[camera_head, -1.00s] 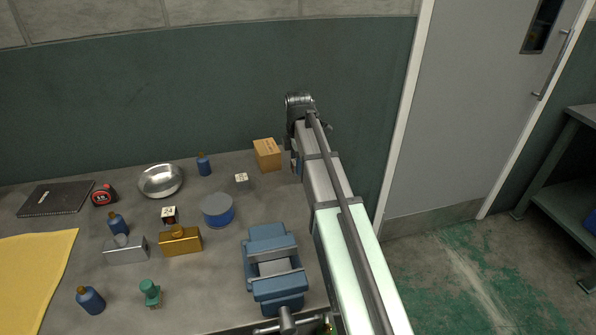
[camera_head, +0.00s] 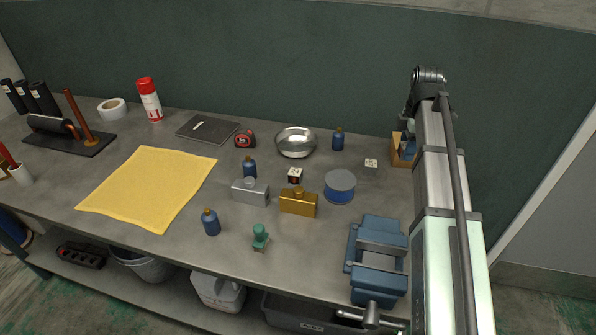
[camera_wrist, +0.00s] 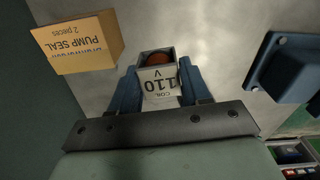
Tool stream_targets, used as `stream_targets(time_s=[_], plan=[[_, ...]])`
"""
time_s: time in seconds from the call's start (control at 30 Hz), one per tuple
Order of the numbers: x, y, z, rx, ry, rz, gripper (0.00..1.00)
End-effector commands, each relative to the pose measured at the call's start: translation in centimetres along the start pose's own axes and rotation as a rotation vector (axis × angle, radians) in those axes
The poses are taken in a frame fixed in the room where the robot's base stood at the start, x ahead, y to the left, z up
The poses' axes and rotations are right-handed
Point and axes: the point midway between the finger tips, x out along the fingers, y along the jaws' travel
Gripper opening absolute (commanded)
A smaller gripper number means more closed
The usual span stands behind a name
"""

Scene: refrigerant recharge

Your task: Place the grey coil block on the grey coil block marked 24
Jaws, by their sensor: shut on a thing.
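My gripper (camera_wrist: 158,92) is shut on a small grey coil block (camera_wrist: 158,74) in the wrist view. Its white label reads 110 V, and a reddish-orange part shows at its far end. In the head view my gripper is at the back right, mostly hidden by my arm. A small block (camera_head: 295,176) with a white label, seemingly marked 24, stands mid-table behind the gold block. Another small block (camera_head: 371,162) with a white label on top stands to its right, nearer my gripper; its print is too small to read.
A cardboard box (camera_head: 399,152) marked PUMP SEAL stands beside my gripper. A blue vise (camera_head: 378,258) sits at the front right. A blue-sided tin (camera_head: 340,187), gold block (camera_head: 298,202), silver block (camera_head: 250,191), metal bowl (camera_head: 296,141) and blue bottles crowd the middle.

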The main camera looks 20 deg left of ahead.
Motion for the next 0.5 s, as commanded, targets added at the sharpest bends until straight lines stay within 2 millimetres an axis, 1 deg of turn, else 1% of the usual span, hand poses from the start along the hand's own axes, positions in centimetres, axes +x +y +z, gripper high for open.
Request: stream_targets(time_s=[0.03, 0.27, 0.3, 0.47, 0.5], plan=[[-0.1, 0.2, -1.9, -0.028, 0.0, 0.002, 0.12], [-0.8, 0.6, -9.7, -0.138, 0.0, 0.01, 0.12], [-0.9, 0.6, -11.1, -0.158, 0.0, 0.012, 0.12], [-1.4, 0.4, -16.5, -0.234, 0.001, 0.018, 0.12], [-1.6, 0.3, -17.9, -0.254, 0.001, 0.019, 0.12]])
